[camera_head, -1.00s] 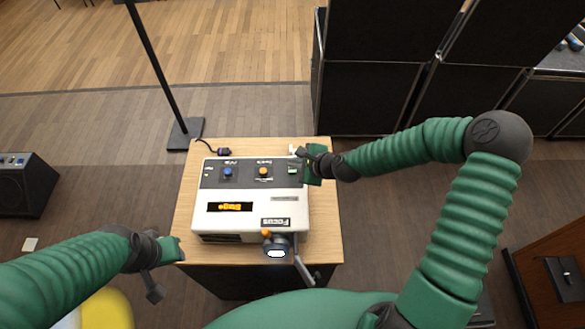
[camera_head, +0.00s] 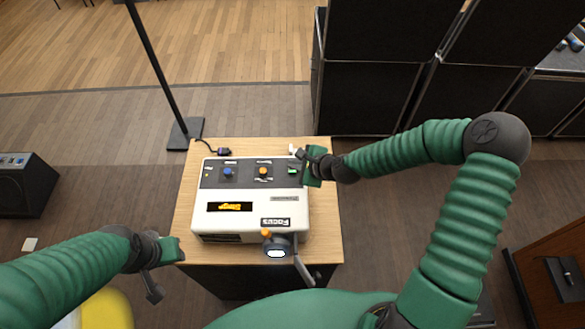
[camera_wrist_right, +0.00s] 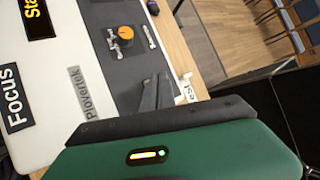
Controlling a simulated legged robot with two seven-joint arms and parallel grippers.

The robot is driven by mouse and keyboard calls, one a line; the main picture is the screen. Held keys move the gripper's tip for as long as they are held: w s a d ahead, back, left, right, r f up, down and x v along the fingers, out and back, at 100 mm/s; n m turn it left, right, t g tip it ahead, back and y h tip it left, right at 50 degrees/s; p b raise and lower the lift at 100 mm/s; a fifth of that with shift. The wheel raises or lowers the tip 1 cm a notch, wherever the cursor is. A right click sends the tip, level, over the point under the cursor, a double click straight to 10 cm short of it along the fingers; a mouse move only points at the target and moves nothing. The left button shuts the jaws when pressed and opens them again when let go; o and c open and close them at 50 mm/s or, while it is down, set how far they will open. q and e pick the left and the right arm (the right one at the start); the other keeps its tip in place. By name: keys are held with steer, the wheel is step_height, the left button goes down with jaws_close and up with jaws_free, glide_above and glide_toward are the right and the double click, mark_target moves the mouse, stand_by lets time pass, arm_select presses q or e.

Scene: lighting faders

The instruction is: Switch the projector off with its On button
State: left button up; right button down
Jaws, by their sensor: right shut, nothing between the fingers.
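The white projector (camera_head: 250,210) sits on a wooden-topped stand, with a blue knob (camera_head: 228,172) and an orange knob (camera_head: 263,170) on its dark panel. A small green button (camera_head: 292,170) is at the panel's right end; its label is not readable. The lens (camera_head: 276,253) at the front glows white. My right gripper (camera_head: 301,154) is shut and empty over the panel's far right corner, close to the green button. In the right wrist view its fingers (camera_wrist_right: 157,92) cover that part of the panel, so contact cannot be told. My left gripper (camera_head: 156,275) hangs left of the stand, its jaws unclear.
Black cases (camera_head: 365,98) stand behind at right. A black speaker (camera_head: 24,185) is at far left. A lever (camera_head: 303,268) juts from the projector's front.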

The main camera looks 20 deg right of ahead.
mark_target(295, 171)
steer(key=shift+f, duration=0.35)
stand_by(0.3)
steer(key=shift+r, duration=0.1)
steer(key=shift+r+p, duration=0.6)
steer(key=shift+r, duration=0.1)
step_height(295, 171, up, 5)
steer(key=p, duration=0.5)
steer(key=shift+r, duration=0.1)
steer(key=c, duration=2.1)
jaws_free()
